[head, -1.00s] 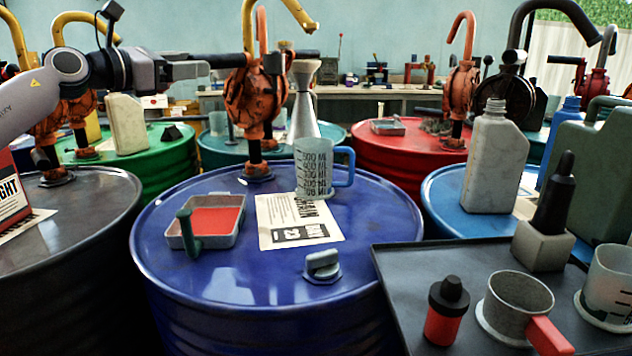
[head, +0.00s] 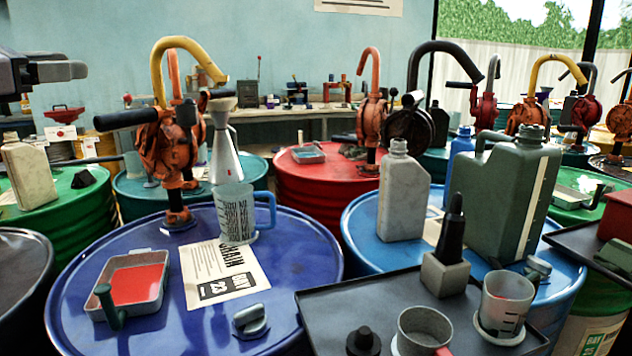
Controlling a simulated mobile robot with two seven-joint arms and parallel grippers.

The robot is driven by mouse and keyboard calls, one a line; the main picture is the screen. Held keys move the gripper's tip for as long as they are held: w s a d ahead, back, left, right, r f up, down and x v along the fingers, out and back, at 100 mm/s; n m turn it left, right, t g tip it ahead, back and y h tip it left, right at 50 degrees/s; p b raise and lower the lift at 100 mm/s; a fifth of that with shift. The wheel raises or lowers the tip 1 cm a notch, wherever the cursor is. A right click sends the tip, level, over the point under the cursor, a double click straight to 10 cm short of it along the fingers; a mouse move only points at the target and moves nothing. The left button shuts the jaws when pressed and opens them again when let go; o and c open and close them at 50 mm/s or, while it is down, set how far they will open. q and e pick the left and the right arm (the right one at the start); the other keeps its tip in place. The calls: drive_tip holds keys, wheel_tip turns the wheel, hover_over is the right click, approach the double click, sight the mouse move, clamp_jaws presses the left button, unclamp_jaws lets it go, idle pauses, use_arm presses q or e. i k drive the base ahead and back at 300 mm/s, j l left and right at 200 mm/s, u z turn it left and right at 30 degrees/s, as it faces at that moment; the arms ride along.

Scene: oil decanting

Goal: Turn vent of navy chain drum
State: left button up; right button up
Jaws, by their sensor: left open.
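The navy drum (head: 150,315) stands at the lower left, with a paper label (head: 222,274) on its lid that reads "chain". The vent (head: 250,319) is a small grey knob on a round base near the drum's front edge. An orange pump (head: 168,150) with a yellow spout rises from the back of the lid. My left gripper (head: 70,71) is at the upper left edge, open and empty, in the air well away from the vent. My right gripper is not in view.
On the navy lid are a tray with a red inside (head: 136,284), a measuring jug (head: 236,215) and a funnel (head: 224,150). A dark tray (head: 330,312) with cups stands close on the right. A blue drum (head: 365,225) carries a grey bottle (head: 402,195) and a green can (head: 500,200).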

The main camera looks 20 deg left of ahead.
sight(254, 316)
drive_tip(key=k+l, duration=0.8)
drive_tip(key=l, duration=0.1)
